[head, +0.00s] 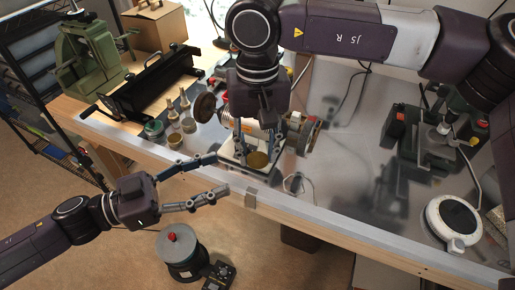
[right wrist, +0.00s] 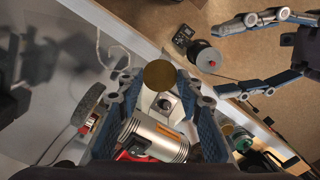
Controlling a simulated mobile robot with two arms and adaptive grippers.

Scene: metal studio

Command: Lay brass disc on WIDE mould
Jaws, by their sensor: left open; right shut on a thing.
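The round, golden brass disc (head: 257,160) shows below the fingertips of my right gripper (head: 256,150), over a pale plate at the bench's front edge. In the right wrist view the disc (right wrist: 160,75) is pinched between the tips of the blue fingers (right wrist: 158,80). My right gripper is shut on it. My left gripper (head: 222,175) is open and empty, its fingers spread in front of the bench edge, left of the disc. I cannot pick out the WIDE mould or read any label.
A motor with wheels (head: 301,136) stands behind the right gripper. Small pots (head: 154,129) and pointed tools stand to its left, near a black metal machine (head: 160,80). A white round device (head: 454,220) sits at right.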

